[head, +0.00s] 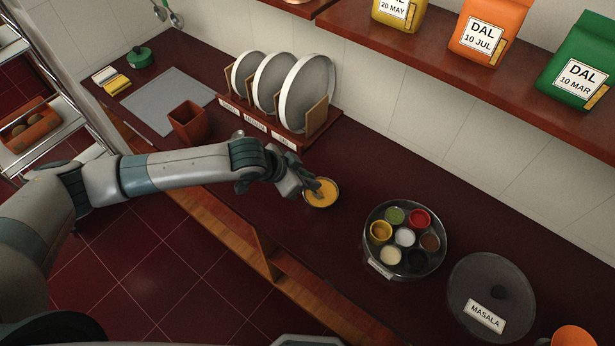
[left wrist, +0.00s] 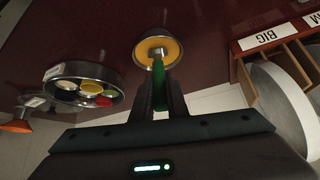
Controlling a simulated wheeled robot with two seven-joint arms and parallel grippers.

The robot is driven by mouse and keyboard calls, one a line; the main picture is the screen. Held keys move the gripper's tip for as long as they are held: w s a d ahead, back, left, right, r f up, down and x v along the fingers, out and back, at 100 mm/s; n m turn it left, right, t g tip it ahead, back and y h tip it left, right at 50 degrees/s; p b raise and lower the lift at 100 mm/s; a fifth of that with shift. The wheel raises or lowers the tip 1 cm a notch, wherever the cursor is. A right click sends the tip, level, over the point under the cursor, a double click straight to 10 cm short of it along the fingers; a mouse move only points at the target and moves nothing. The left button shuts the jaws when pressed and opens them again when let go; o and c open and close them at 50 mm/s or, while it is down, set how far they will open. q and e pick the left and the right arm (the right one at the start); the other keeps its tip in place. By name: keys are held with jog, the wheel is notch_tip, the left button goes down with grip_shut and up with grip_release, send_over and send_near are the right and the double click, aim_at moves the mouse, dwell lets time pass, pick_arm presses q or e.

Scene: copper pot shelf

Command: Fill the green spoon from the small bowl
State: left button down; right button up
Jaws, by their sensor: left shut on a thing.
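The small bowl (head: 321,193) is metal, holds yellow-orange contents and stands on the dark red counter. It also shows in the left wrist view (left wrist: 172,50), just beyond my fingertips. My left gripper (head: 307,187) is at the bowl's left side and partly covers it in the head view. In the left wrist view, its fingers (left wrist: 157,98) are shut on the green spoon's handle (left wrist: 158,76), which points toward the bowl. My right gripper is not in view.
A round spice tin (head: 370,250) with several small cups stands right of the bowl, beside a round lid labelled MASALA (head: 490,285). A plate rack (head: 300,138) stands behind the bowl. A brown square pot (head: 187,123) is further left. Bare counter lies between bowl and tin.

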pick_arm(q)
jog(key=shift+s+a+f+t+h+b, duration=0.25)
jog(key=shift+f+t+h+b, duration=0.3)
jog(key=shift+h+b, duration=0.15)
jog(key=shift+s+a+f+t+h+b, duration=0.1)
jog(key=shift+a+f+t+h+b, duration=0.15)
jog(key=shift+f+t+h+b, duration=0.3)
jog(key=shift+s+a+f+t+h+b, duration=0.25)
jog(key=shift+f+t+h+b, duration=0.15)
jog(key=shift+f+h+b, duration=0.35)
jog(key=shift+s+a+f+t+h+b, duration=0.15)
jog(key=shift+t+h+b, duration=0.4)
jog(key=shift+b, duration=1.9)
jog(key=h+b, duration=0.1)
jog(key=b, duration=0.3)
jog(key=shift+s+a+f+t+h, duration=0.15)
jog(key=shift+a+t+h, duration=0.15)
jog(key=shift+t+h, duration=0.05)
jog(key=b, duration=0.2)
jog(key=t+h+b, duration=0.1)
jog(key=shift+s+a+b, duration=0.2)
jog(key=shift+a+b, duration=0.1)
jog(key=shift+b, duration=0.1)
jog(key=r, duration=0.2)
jog(key=h+p, duration=0.1)
jog(key=shift+s+a+r, duration=0.15)
jog(key=shift+a+r, duration=0.1)
jog(key=shift+r, duration=0.15)
